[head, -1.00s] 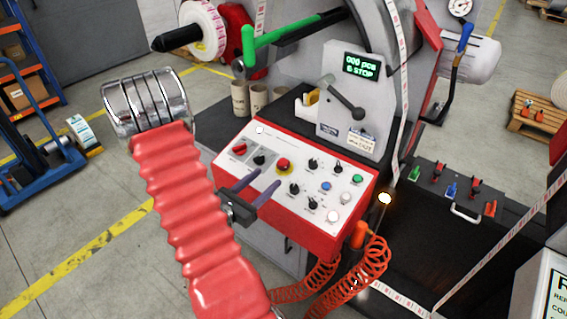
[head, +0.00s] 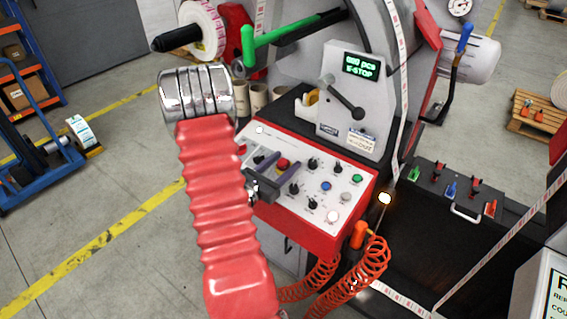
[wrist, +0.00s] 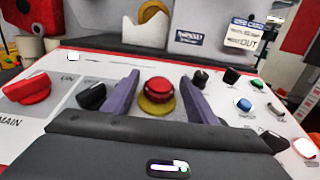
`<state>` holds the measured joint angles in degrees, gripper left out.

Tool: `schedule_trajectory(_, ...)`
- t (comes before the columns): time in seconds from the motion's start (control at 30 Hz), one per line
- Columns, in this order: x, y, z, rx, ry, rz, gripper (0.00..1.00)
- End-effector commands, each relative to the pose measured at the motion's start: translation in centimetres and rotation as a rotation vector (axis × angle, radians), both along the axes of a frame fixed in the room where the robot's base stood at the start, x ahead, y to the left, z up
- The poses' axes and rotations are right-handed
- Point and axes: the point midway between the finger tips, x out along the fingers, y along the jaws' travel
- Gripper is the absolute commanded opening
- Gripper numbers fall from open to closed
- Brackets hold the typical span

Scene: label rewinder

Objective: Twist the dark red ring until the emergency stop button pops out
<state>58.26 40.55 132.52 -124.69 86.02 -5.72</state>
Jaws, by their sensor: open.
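The red emergency stop button (wrist: 158,87) sits on a yellow base (wrist: 157,109) in the middle of the wrist view. The darker red band around its lower edge (wrist: 159,98) appears to be the ring. In the head view the button (head: 283,163) shows between my finger ends, its base mostly hidden. My gripper (wrist: 160,76) is open, with one purple-grey finger on each side of the button and visible gaps on both sides. In the head view my gripper (head: 279,161) is over the control panel (head: 305,213). Nothing is held.
A black knob (wrist: 92,96) stands close outside the left finger, and another (wrist: 200,79) close by the right fingertip. A red main switch (wrist: 27,90) is further left. Blue, green and white buttons lie right. The display (head: 361,65) reads E-STOP.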

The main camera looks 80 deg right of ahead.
Motion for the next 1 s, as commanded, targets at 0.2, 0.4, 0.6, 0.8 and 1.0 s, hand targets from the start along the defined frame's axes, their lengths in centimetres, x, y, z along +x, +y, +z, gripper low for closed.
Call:
schedule_trajectory(0.2,0.02,-0.02,0.0,0.0,0.0,0.0,0.52)
schedule_trajectory(0.4,0.03,0.0,0.0,0.0,0.0,0.001,0.39)
schedule_trajectory(0.6,0.03,0.01,0.0,0.0,0.0,0.0,0.25)
schedule_trajectory(0.8,0.0,0.02,-0.01,0.0,0.0,0.0,0.12)
schedule_trajectory(1.0,0.06,-0.03,0.01,-0.002,-0.001,-0.005,0.12)
